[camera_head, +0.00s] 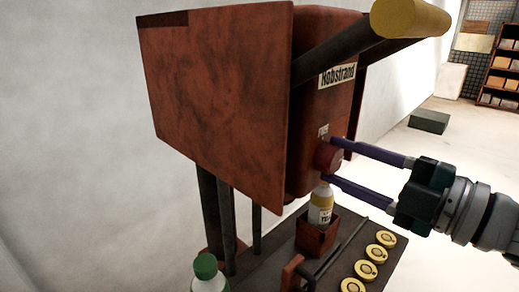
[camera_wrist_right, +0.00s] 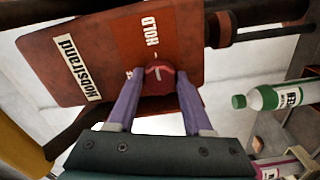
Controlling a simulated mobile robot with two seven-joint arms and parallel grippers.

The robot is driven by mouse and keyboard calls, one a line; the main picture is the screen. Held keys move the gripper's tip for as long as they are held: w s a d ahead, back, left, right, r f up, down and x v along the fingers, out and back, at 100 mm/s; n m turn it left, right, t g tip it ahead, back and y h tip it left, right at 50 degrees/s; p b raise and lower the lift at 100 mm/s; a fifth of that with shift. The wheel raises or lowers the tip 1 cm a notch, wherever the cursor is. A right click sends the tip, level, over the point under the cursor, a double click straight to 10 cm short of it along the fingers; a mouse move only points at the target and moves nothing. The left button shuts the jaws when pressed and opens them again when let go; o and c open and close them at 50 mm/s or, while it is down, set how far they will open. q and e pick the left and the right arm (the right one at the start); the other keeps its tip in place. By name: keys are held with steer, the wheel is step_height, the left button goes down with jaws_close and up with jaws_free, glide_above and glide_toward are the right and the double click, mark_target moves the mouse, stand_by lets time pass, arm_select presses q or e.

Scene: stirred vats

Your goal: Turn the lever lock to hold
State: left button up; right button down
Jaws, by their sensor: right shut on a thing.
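The lever lock is a round red knob (camera_head: 327,157) on the rust-red housing (camera_head: 309,165) marked "Nobstrand". It also shows in the right wrist view (camera_wrist_right: 159,79), with a pale line on its face. A "HOLD" label (camera_wrist_right: 152,28) is printed beyond the knob there; another label beside the knob is mostly hidden. My right gripper (camera_head: 334,160) is shut on the knob, its two purple fingers on opposite sides. A dark lever (camera_head: 338,51) with a yellow grip (camera_head: 411,17) reaches across the housing above the knob. My left gripper is not in view.
Below the knob, a white and yellow bottle (camera_head: 320,206) stands in a small red holder (camera_head: 316,236). Several yellow discs (camera_head: 375,251) lie on the dark tray (camera_head: 270,245). A green-capped bottle (camera_head: 206,272) stands at the lower left. Open floor lies to the right.

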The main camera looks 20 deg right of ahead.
steer(key=shift+c, duration=1.5)
jaws_free()
steer(key=shift+s, duration=0.1)
steer(key=b+v, duration=0.1)
steer(key=v, duration=0.9)
steer(key=shift+b, duration=0.4)
